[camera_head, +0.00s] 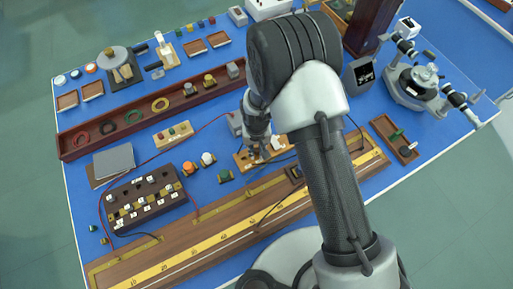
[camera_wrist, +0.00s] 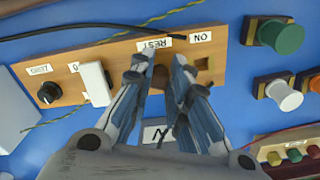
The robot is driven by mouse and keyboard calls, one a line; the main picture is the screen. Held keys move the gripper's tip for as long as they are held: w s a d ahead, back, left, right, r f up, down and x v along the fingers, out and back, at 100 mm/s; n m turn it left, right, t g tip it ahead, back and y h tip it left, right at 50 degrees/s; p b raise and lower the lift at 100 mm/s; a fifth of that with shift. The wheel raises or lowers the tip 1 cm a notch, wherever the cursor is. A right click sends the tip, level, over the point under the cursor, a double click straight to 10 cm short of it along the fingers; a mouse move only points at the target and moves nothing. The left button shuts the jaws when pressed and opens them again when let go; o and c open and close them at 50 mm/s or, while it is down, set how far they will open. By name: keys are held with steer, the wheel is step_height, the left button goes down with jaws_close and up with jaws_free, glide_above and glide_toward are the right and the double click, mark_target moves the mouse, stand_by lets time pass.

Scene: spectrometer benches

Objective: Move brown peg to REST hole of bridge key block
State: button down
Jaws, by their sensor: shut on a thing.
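The bridge key block (camera_wrist: 118,58) is a wooden strip in the wrist view, with a REST label (camera_wrist: 154,43), an ON label (camera_wrist: 203,37), a white upright piece (camera_wrist: 95,83) and a black knob (camera_wrist: 48,92). In the head view the block (camera_head: 242,158) lies partly behind my arm. My gripper (camera_wrist: 160,72) is over the block, its fingertips beside the REST label. It is shut on the brown peg (camera_wrist: 160,77), which is small and mostly hidden between the fingers. Whether the peg is in the REST hole cannot be told.
Green (camera_wrist: 281,34) and white (camera_wrist: 284,95) round-topped parts stand right of the block in the wrist view. A black cable (camera_wrist: 90,26) runs behind it. In the head view, a dark plug box (camera_head: 143,200) lies left and a long ruler board (camera_head: 210,240) in front.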

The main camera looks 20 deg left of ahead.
steer(key=shift+f, duration=0.1)
steer(key=c, duration=1.4)
jaws_free()
steer(key=shift+c, duration=0.2)
step_height(320, 180, up, 12)
steer(key=shift+s, duration=0.1)
